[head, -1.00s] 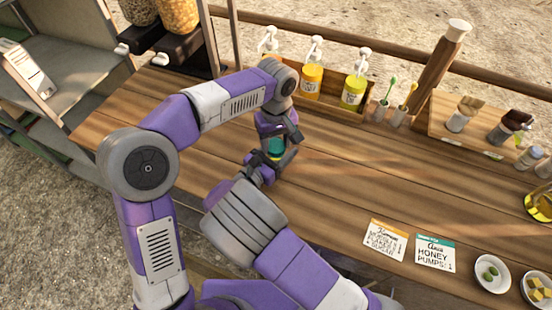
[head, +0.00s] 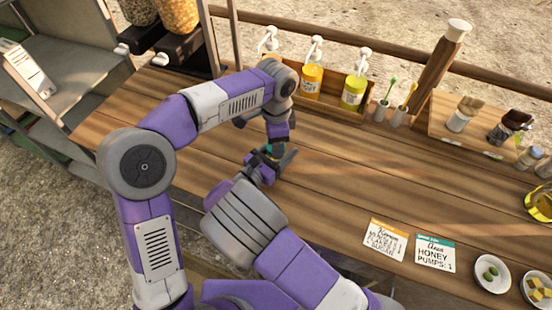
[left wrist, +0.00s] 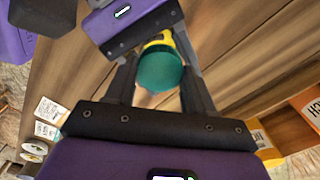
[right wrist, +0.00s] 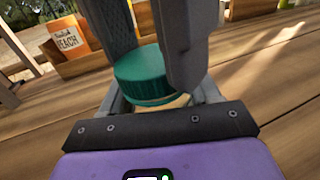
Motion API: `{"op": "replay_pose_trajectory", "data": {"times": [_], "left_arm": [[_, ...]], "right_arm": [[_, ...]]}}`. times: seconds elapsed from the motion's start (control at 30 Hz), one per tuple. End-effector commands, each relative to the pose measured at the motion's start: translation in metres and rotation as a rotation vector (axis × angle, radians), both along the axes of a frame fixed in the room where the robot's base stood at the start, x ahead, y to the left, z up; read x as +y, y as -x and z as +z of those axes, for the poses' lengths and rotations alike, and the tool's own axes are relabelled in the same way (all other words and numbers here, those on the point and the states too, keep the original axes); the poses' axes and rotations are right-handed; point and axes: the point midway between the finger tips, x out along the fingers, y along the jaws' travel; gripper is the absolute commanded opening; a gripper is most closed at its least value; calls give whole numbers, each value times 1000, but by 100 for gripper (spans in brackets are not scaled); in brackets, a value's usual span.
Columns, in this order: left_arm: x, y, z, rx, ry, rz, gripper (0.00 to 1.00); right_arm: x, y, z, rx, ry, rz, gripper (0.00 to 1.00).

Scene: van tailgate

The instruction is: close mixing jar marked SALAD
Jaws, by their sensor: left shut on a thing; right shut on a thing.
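The mixing jar's teal lid (left wrist: 160,70) shows in the left wrist view between my left gripper's fingers (left wrist: 160,82), with a yellow part behind it. In the right wrist view, the ribbed lid (right wrist: 142,75) sits on the jar, close above my right gripper's fingers (right wrist: 158,102). My left gripper reaches down from above and is shut on the lid. My right gripper (head: 270,160) comes from the near side and is shut on the jar body, mostly hidden by fingers. In the head view only a sliver of teal shows. No SALAD mark is readable.
Pump bottles (head: 311,80) stand in a wooden rack at the back. Two order cards (head: 385,240) (head: 435,253) lie at the front right, beside small bowls (head: 490,273). A wooden stand with shakers (head: 462,115) is at the right. The middle counter is clear.

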Motion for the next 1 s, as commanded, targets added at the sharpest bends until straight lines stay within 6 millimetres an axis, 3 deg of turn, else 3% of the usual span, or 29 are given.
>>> {"op": "replay_pose_trajectory", "data": {"times": [0.33,0.37,0.5,0.77,1.0], "left_arm": [[-1,0,0,0,1,-30,17],[-1,0,0,0,1,-29,58],[0,0,0,0,1,-28,79],[0,0,1,0,0,-27,79],[-1,0,28,-2,2,-25,79]], "right_arm": [[0,0,0,1,0,1,0],[0,0,0,1,0,1,0],[0,0,0,1,0,1,0],[0,0,0,1,-1,1,0],[0,0,0,1,-1,1,0]]}}
